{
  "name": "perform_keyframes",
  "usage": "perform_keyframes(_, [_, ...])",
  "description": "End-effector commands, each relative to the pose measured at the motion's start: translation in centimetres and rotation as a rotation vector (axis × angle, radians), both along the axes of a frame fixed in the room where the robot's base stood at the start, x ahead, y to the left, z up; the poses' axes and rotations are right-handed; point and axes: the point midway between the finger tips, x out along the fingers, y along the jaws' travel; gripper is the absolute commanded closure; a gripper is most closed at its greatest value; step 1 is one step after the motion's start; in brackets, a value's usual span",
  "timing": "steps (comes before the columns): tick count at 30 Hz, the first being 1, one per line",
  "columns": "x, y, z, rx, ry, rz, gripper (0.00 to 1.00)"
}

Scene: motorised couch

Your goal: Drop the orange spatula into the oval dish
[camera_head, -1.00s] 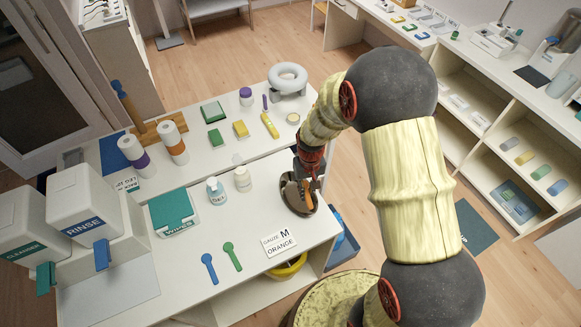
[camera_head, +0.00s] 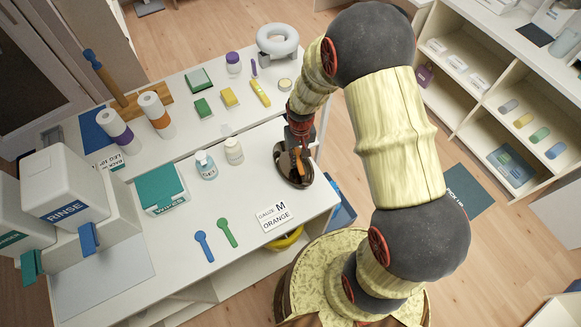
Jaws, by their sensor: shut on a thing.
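The oval dish (camera_head: 285,172) is dark brown and stands near the right edge of the white table. My gripper (camera_head: 300,158) is directly over the dish, pointing down. It is shut on the orange spatula (camera_head: 298,162), of which only a small orange part shows at the fingers. The arm and gripper hide the rest of the spatula. I cannot tell whether the spatula touches the dish.
A blue spoon (camera_head: 204,246) and a green spoon (camera_head: 228,233) lie left of a card reading "GAUZE M ORANGE" (camera_head: 275,216). Two small bottles, one labelled (camera_head: 206,165) and one plain (camera_head: 233,151), stand left of the dish. A wipes box (camera_head: 161,188) is further left.

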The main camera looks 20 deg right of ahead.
Motion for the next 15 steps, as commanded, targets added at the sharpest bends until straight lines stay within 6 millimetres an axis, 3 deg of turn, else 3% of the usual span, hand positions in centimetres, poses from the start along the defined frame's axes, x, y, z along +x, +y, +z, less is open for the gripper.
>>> perform_keyframes(9, [0.02, 0.01, -0.43, 0.000, 0.000, 0.000, 1.00])
perform_keyframes(10, [0.02, 0.01, -0.44, 0.000, 0.000, 0.000, 0.85])
perform_keyframes(15, [0.00, 0.01, -0.44, 0.000, 0.000, 0.000, 0.76])
